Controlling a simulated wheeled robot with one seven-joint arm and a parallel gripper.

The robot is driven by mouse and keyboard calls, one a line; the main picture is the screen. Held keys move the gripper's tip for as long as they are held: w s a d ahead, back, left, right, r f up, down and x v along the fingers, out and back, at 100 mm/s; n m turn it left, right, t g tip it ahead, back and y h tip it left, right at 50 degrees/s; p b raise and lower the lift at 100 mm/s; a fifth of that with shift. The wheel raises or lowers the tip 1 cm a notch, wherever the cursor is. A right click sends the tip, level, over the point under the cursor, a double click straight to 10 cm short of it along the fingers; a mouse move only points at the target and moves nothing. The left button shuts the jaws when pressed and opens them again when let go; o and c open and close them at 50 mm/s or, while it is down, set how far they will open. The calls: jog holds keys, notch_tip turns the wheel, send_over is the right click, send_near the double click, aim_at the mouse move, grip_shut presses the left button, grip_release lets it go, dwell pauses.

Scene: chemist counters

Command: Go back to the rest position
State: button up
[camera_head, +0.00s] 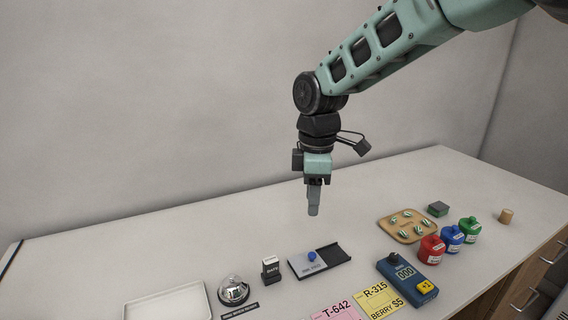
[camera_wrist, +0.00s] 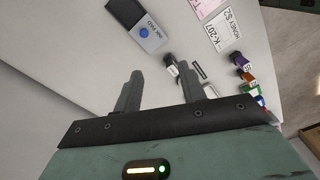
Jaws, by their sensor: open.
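My gripper (camera_head: 314,207) hangs fingers-down above the back part of the white counter, apart from everything on it. In the wrist view its two fingers (camera_wrist: 158,84) stand apart with nothing held between them. My arm comes in from the upper right of the head view and bends down at the wrist.
Below stand a white tray (camera_head: 168,304), a bell (camera_head: 233,291), a date stamp (camera_head: 270,270), an ink pad (camera_head: 305,264) and a blue counter device (camera_head: 402,270). Red (camera_head: 431,250), blue (camera_head: 451,239) and green (camera_head: 469,230) jars stand right, near a wooden board (camera_head: 388,228). Back-left counter is clear.

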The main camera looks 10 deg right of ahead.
jog(key=s+d+f+m, duration=0.1)
jog(key=s+m, duration=0.3)
jog(key=s, duration=1)
jog(key=s+f+m, duration=0.1)
jog(key=s+m, duration=0.3)
jog(key=s, duration=1)
jog(key=shift+d+f+m, duration=0.3)
jog(key=shift+d+f, duration=0.05)
jog(key=shift+s, duration=0.1)
